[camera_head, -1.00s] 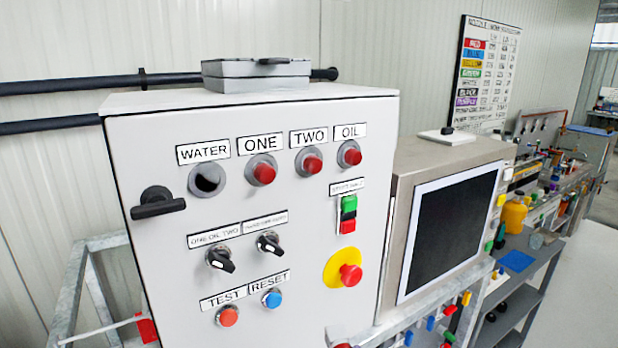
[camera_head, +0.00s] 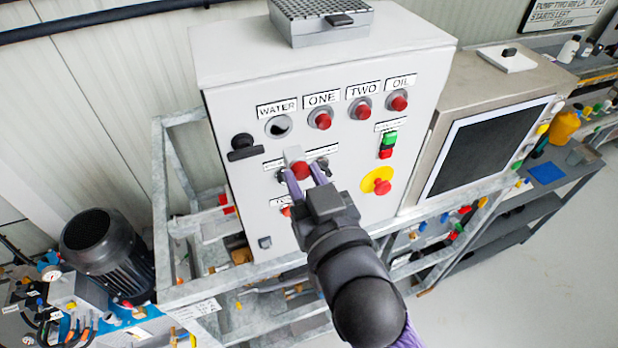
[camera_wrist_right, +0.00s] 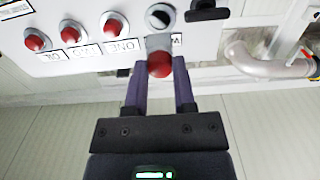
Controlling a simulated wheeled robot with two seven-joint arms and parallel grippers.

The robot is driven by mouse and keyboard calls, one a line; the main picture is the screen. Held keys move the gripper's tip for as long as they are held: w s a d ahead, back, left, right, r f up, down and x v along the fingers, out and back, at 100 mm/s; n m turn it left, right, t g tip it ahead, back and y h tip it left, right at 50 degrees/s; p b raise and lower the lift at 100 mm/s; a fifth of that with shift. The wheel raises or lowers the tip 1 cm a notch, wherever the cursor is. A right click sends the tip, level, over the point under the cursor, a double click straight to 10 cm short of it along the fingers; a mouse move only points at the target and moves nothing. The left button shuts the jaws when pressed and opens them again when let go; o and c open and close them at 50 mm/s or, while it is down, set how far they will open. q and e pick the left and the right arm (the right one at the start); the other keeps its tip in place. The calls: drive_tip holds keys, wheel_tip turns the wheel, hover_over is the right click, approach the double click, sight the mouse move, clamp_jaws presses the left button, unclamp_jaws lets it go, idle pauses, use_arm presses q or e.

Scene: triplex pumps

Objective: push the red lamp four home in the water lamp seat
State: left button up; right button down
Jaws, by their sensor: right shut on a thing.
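My right gripper (camera_head: 306,180) is shut on the red lamp (camera_head: 301,170), a red cap with a pale grey block behind it, in front of the cabinet face. The water lamp seat (camera_head: 279,127) is an empty round hole with a grey ring under the WATER label (camera_head: 283,108). In the head view the held lamp is below and slightly right of the seat. In the right wrist view the lamp (camera_wrist_right: 160,66) sits between the purple fingers (camera_wrist_right: 160,88), and the seat (camera_wrist_right: 160,17) shows just beyond it, apart from it. My left gripper is not in view.
Red lamps ONE (camera_head: 320,120), TWO (camera_head: 362,110) and OIL (camera_head: 398,102) sit right of the seat. A black handle (camera_head: 243,148) sticks out to its left. My arm hides part of the lower switches. A yellow-ringed red stop button (camera_head: 380,183) is at right.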

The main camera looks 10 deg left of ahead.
sight(298, 165)
drive_tip(key=shift+x, duration=2.35)
drive_tip(key=shift+p, duration=0.35)
drive_tip(key=shift+x, duration=1.8)
